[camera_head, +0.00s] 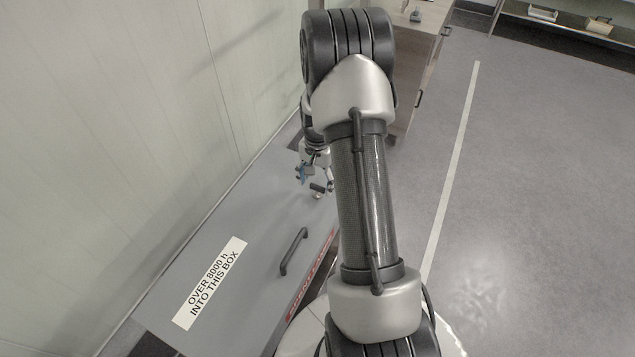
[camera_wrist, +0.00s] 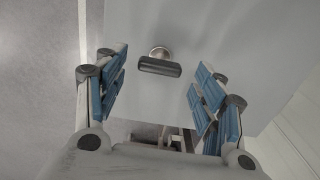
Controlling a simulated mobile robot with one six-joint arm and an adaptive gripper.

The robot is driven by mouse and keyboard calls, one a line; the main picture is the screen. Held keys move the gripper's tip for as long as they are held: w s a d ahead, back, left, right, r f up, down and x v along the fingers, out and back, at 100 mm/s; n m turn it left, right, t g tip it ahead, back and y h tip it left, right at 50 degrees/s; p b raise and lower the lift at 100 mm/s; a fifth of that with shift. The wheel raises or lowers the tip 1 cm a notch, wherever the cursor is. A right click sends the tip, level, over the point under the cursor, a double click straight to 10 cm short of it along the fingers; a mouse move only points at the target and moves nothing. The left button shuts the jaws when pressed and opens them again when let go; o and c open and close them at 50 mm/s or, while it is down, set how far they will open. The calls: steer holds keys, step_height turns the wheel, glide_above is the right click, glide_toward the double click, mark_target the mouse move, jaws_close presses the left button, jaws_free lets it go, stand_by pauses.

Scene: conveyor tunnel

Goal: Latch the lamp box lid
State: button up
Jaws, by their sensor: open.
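The grey lamp box lid (camera_head: 215,255) lies flat along the wall in the head view, with a white label reading "OVER 8000 h INTO THIS BOX" (camera_head: 209,283) and a black bar handle (camera_head: 294,251). A latch with a dark cross-grip on a round metal base (camera_head: 318,190) sits near the lid's far end; the grip shows clearly in the wrist view (camera_wrist: 160,67). My gripper (camera_head: 315,181) is open over this end. In the wrist view its blue-padded fingers (camera_wrist: 160,80) stand apart on either side of the latch grip, with nothing held between them.
The pale wall (camera_head: 120,130) runs close along the box's left side. A cabinet (camera_head: 418,75) stands beyond the box's far end, and a shelf (camera_head: 570,22) is at the upper right. The grey floor (camera_head: 530,200) on the right is clear, with a pale stripe on it.

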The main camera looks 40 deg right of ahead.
mark_target(317, 186)
step_height(317, 186, up, 11)
steer(key=shift+f, duration=0.2)
stand_by(0.4)
steer(key=s+a+r+n+t, duration=0.1)
steer(key=s+a+r+n, duration=0.2)
steer(key=a+r, duration=0.5)
steer(key=s+a+r+n+t, duration=0.1)
steer(key=s+a+r+n, duration=0.15)
steer(key=a+r, duration=0.5)
steer(key=s+a+r+n+t, duration=0.2)
steer(key=s+a+n, duration=0.5)
steer(key=s+a, duration=0.4)
steer(key=s+r, duration=0.1)
steer(key=s, duration=0.2)
steer(key=shift+s+r+n+t, duration=0.25)
steer(key=shift+r+n+t, duration=0.05)
steer(key=shift+r+n, duration=0.05)
